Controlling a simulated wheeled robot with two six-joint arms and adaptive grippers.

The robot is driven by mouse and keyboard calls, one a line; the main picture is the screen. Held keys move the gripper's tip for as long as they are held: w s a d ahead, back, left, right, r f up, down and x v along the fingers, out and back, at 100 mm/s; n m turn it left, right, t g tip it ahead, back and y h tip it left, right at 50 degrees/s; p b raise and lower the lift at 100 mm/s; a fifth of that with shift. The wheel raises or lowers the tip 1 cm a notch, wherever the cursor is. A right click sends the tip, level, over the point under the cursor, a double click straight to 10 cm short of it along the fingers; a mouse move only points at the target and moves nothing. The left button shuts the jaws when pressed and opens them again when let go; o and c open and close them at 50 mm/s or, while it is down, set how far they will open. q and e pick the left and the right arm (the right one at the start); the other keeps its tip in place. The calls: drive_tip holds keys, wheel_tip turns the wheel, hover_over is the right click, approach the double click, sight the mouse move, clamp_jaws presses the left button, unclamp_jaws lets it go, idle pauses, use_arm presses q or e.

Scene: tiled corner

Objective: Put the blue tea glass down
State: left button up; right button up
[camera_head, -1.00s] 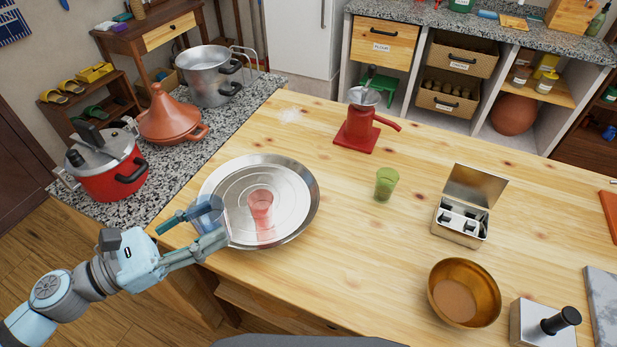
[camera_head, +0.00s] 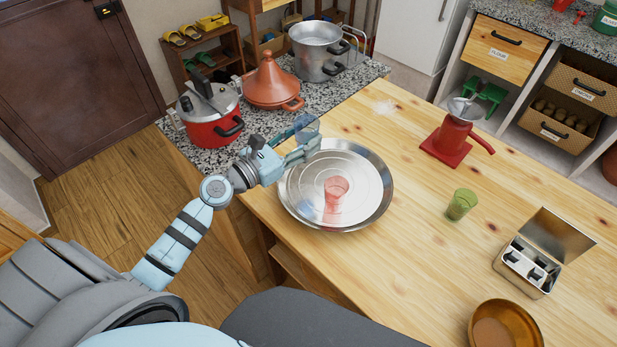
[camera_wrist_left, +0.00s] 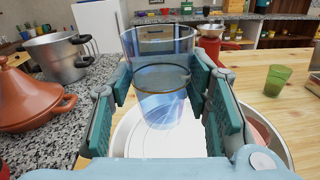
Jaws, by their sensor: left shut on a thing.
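The blue tea glass (camera_wrist_left: 160,75) is clear, blue-tinted and upright between the fingers of my left gripper (camera_wrist_left: 163,100) in the left wrist view. In the head view my left gripper (camera_head: 303,142) is shut on the glass (camera_head: 307,127), over the far left rim of the round metal tray (camera_head: 290,203). A gap between glass and tray cannot be judged for certain. A red tea glass (camera_head: 336,190) stands on the tray, and a green tea glass (camera_head: 461,204) stands on the wooden table to its right. My right gripper is not in view.
A red grinder (camera_head: 452,140), an open metal box (camera_head: 535,258) and a brass bowl (camera_head: 505,325) stand on the table (camera_head: 410,265). Left of the tray, a granite counter holds a red pressure cooker (camera_head: 212,117), an orange tagine (camera_head: 270,85) and a steel pot (camera_head: 317,52).

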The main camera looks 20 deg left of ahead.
use_arm(q)
wheel_tip(320, 180, down, 12)
drive_tip(key=b, duration=0.6)
drive_tip(key=shift+f, duration=0.25)
drive_tip(key=shift+r, duration=0.2)
drive_tip(key=shift+f, duration=0.15)
drive_tip(key=o, duration=1.2)
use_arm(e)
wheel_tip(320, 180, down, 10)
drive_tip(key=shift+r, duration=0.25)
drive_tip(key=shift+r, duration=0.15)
use_arm(q)
drive_tip(key=shift+s+a+r, duration=0.1)
drive_tip(key=shift+r, duration=0.1)
